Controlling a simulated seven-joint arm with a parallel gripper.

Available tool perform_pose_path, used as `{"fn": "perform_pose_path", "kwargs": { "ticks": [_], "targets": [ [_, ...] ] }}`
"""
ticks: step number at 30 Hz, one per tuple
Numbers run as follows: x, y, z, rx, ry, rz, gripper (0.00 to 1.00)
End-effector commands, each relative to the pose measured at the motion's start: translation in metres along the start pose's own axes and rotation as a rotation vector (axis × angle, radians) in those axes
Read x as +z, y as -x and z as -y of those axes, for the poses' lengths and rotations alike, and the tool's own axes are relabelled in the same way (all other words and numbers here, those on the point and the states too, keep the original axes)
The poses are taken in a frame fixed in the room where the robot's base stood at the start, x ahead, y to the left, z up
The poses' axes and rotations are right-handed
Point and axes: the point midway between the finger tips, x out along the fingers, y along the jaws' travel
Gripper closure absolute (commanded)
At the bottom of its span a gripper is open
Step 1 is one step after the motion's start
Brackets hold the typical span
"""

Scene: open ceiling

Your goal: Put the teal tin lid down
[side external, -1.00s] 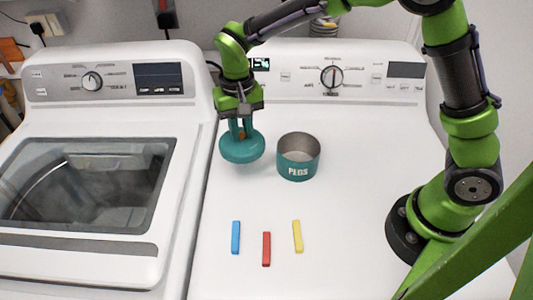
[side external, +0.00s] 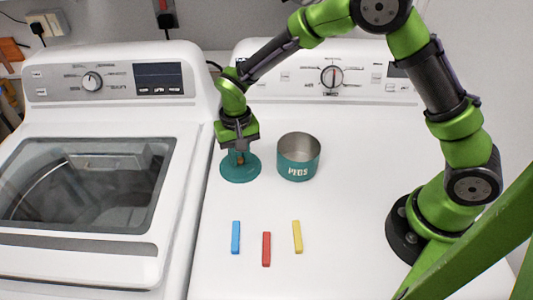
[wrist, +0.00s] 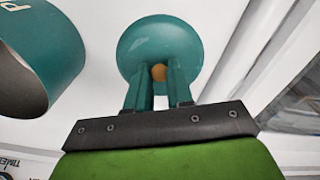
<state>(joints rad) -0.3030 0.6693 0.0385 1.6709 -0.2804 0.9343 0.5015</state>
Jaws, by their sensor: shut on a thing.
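The teal tin lid (side external: 240,173) is a round disc with a small orange-brown knob (wrist: 158,72). It is at the white machine top, left of the tin, and looks flat; I cannot tell for sure whether its underside touches the surface. My gripper (side external: 240,158) points down over the lid, with its teal fingers shut on the knob. In the wrist view the lid (wrist: 160,40) lies beyond the fingertips. The open teal tin (side external: 298,160), marked PEGS, stands upright just right of the lid, apart from it. The tin's side and rim also show in the wrist view (wrist: 55,45).
A blue peg (side external: 236,237), a red peg (side external: 266,248) and a yellow peg (side external: 297,236) lie in front on the white top. The gap beside the left washer (side external: 100,180) is close to the lid. The top right of the tin is clear.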

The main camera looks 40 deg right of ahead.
Motion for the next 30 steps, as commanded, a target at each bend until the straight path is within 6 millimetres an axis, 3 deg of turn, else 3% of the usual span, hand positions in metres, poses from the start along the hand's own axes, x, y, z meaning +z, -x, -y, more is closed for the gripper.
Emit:
{"fn": "perform_pose_path", "kwargs": {
  "ticks": [7, 8, 13, 23, 30],
  "targets": [
    [0.0, -0.003, 0.0, 0.001, 0.0, 0.001, 1.0],
    [0.0, -0.003, 0.0, 0.0, 0.0, 0.001, 0.77],
    [0.0, -0.003, 0.0, 0.0, 0.0, 0.001, 0.53],
    [0.0, 0.001, 0.0, -0.001, 0.0, -0.001, 0.53],
    [-0.001, 0.04, 0.001, -0.004, 0.0, -0.004, 0.53]
  ]
}}
